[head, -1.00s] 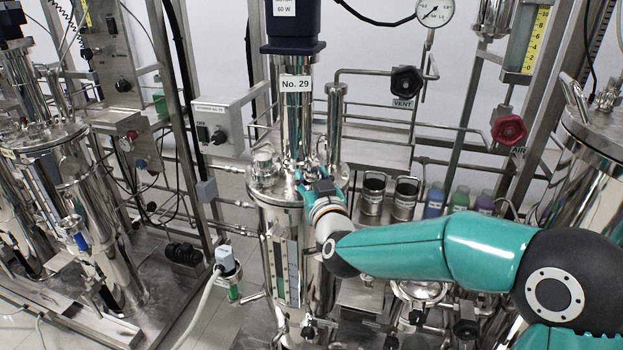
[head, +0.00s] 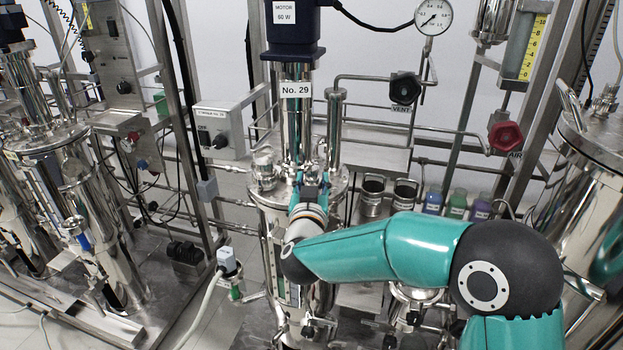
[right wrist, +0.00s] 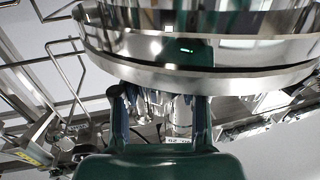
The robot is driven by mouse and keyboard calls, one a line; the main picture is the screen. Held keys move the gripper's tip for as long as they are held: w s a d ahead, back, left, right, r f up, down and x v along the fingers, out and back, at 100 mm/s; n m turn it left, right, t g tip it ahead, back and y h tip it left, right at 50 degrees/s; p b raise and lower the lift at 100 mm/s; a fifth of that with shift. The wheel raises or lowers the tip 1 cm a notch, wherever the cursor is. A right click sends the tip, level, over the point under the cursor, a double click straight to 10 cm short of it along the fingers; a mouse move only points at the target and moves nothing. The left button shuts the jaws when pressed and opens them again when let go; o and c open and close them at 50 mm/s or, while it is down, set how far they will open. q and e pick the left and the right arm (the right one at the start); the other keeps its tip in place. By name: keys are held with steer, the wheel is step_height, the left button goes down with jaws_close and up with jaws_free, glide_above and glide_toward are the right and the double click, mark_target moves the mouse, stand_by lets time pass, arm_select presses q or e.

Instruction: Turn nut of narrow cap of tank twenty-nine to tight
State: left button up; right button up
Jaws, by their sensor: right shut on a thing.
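Tank twenty-nine (head: 276,218) is a shiny steel vessel in the middle of the head view, with a "No. 29" label (head: 296,90) on the column above its lid. My right gripper (head: 312,178) is at the front right of the lid (head: 340,186), pointing away from me. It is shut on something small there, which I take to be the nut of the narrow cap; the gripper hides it. In the right wrist view the two fingers (right wrist: 160,108) stand apart, with their tips behind the steel flange (right wrist: 250,78). My left gripper is not in view.
A glass-topped fitting (head: 263,165) stands on the left of the lid. Steel cups (head: 372,192) and small coloured bottles (head: 433,200) stand to the right. Another tank (head: 45,140) is at the left.

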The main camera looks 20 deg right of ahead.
steer(key=shift+a+r+m+g+h+p, duration=0.1)
steer(key=shift+m+g+h+p, duration=1.05)
steer(key=shift+h, duration=0.55)
steer(key=shift+a+m+g+h+p, duration=0.1)
steer(key=shift+m+g+h+p, duration=0.9)
steer(key=shift+m+h, duration=0.6)
steer(key=shift+d+g+h, duration=0.1)
steer(key=shift+g+h, duration=0.3)
steer(key=shift+g, duration=0.05)
steer(key=o, duration=1.2)
steer(key=shift+c, duration=0.2)
steer(key=v, duration=1.2)
